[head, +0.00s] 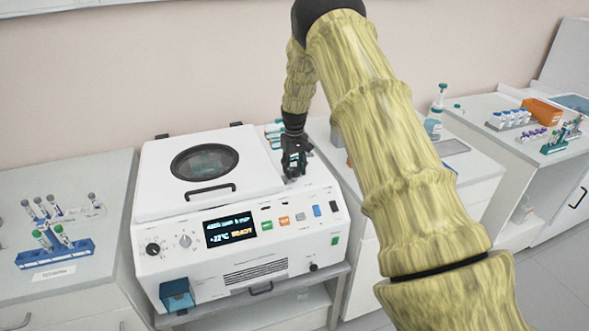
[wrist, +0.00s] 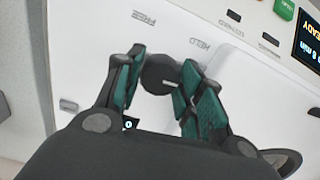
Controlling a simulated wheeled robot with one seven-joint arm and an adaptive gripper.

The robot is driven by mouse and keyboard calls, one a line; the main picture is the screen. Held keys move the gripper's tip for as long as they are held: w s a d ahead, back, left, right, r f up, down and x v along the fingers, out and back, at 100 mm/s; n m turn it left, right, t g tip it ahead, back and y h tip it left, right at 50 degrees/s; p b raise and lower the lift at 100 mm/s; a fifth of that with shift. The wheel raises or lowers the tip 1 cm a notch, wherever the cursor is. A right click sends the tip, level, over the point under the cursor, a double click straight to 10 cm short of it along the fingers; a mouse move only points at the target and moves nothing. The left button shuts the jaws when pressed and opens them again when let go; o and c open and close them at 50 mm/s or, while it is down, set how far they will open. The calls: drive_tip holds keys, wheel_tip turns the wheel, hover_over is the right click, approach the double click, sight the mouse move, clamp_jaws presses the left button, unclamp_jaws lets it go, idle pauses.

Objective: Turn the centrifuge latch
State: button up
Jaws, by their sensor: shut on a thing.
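The white centrifuge (head: 160,187) stands on a bench, with its lid (head: 248,163) shut. My gripper (head: 293,167) points down at the right end of the centrifuge top, beside the lid. In the wrist view my gripper (wrist: 161,68) has its two green-padded fingers shut on the dark round latch (wrist: 158,76). The fingers hide part of the latch, so I cannot tell which way it is turned. The upside-down labels FREE (wrist: 145,18) and HELD (wrist: 200,43) are printed on the white top near it. In the head view my gripper hides the latch.
The front panel has a lit display (head: 230,231) and several buttons. A blue tube rack (head: 55,254) stands on the left bench. A bottle (head: 434,118) stands on the bench to the right. My arm crosses the head view at right.

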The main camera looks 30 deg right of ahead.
sight(295, 169)
drive_tip(key=shift+w+d+r+m, duration=0.1)
drive_tip(key=shift+r+m, duration=0.05)
drive_tip(key=shift+m, duration=0.35)
drive_tip(key=o, duration=1)
wheel_tip(295, 169, up, 12)
drive_tip(key=shift+f, duration=0.1)
idle(0.6)
